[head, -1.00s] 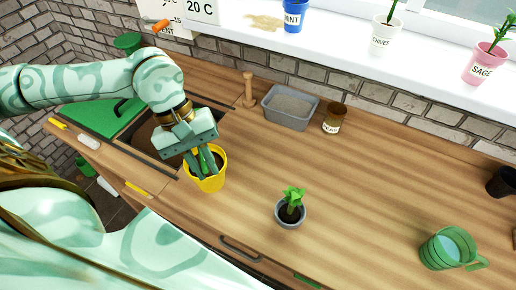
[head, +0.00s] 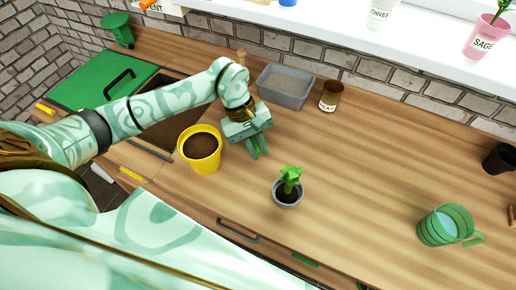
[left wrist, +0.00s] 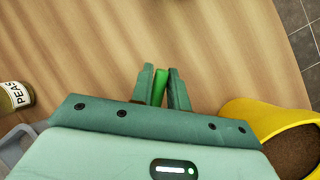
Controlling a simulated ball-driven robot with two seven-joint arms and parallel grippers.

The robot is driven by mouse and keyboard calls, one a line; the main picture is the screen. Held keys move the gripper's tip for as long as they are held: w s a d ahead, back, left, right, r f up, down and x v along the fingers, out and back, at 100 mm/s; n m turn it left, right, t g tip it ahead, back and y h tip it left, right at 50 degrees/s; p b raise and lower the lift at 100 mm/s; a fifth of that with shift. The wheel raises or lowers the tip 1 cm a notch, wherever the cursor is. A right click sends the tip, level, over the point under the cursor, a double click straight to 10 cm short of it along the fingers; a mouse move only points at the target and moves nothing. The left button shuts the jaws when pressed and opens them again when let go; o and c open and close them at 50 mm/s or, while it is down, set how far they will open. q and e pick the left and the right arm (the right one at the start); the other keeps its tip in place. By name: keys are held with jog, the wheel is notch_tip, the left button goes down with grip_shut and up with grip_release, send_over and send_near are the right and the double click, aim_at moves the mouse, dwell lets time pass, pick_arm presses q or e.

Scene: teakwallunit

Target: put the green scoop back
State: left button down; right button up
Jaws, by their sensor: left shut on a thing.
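My left gripper (head: 258,150) is over the wooden worktop, between the yellow pot and the small grey pot. It is shut on the green scoop; in the left wrist view the scoop (left wrist: 160,87) shows as a bright green strip between the two fingers (left wrist: 160,85). Most of the scoop is hidden by the fingers. The yellow pot (head: 201,150), filled with dark soil, stands just left of the gripper; it also shows in the left wrist view (left wrist: 262,112). My right gripper is not in view.
A grey tray (head: 286,87) and a PEAS jar (head: 330,96) stand behind the gripper. A small grey pot with a plant (head: 288,191) is close in front on the right. A green watering mug (head: 447,226) stands far right. The worktop between is clear.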

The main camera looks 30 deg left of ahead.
pick_arm(q)
jog(key=shift+f, duration=0.65)
jog(key=c, duration=1.4)
grip_release()
jog(key=shift+o, duration=0.2)
jog(key=v, duration=1.2)
jog(key=shift+p, duration=0.35)
